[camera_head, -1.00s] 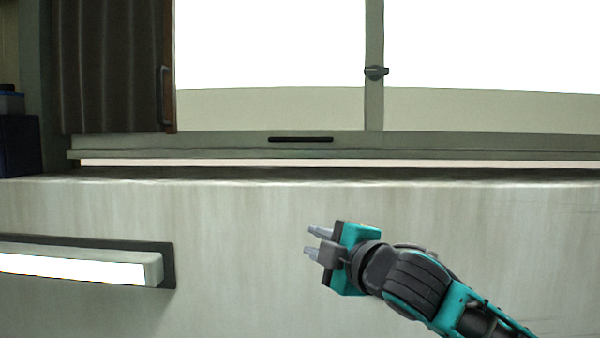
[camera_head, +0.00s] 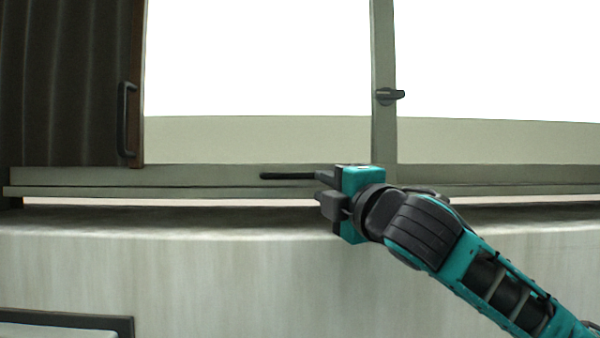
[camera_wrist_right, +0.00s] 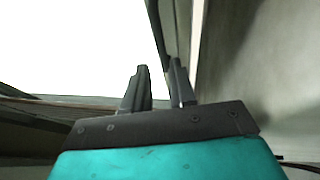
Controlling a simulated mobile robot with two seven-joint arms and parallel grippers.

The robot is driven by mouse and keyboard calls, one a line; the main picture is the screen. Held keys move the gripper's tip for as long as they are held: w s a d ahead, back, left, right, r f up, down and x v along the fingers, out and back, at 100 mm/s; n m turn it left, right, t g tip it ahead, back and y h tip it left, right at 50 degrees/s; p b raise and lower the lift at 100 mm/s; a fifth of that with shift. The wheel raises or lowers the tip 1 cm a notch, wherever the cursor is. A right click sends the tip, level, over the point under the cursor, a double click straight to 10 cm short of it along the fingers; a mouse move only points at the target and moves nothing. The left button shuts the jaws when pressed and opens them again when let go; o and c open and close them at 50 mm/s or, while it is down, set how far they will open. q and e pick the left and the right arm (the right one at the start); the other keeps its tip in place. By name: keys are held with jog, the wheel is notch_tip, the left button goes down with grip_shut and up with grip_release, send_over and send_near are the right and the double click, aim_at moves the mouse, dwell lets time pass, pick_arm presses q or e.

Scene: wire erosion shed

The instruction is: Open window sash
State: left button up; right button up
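The window sash has a grey-green bottom rail (camera_head: 210,176) and a bright pane (camera_head: 258,60) in the head view. A dark horizontal handle (camera_head: 285,176) is on the rail; its right end is hidden behind my right gripper. My right gripper (camera_head: 320,186) is in front of the rail at the handle's right end, its fingers pointing left. In the right wrist view its two fingers (camera_wrist_right: 158,88) are apart, with a gap between them. I cannot tell whether a finger touches the handle. My left gripper is not in view.
A dark latch (camera_head: 390,96) sits on the upright bar (camera_head: 384,60) right of the pane. A brown ribbed panel with a handle (camera_head: 126,120) stands at the left. A ledge (camera_head: 180,216) runs below the window, above a pale wall (camera_head: 200,280). A dark-framed fixture (camera_head: 70,322) is lower left.

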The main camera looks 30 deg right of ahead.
aim_at(303, 176)
jog(key=p+x, duration=0.1)
jog(key=x, duration=0.8)
jog(key=shift+w+p, duration=0.1)
jog(key=shift+p, duration=0.25)
jog(key=shift+w, duration=0.4)
jog(key=c, duration=0.4)
grip_shut()
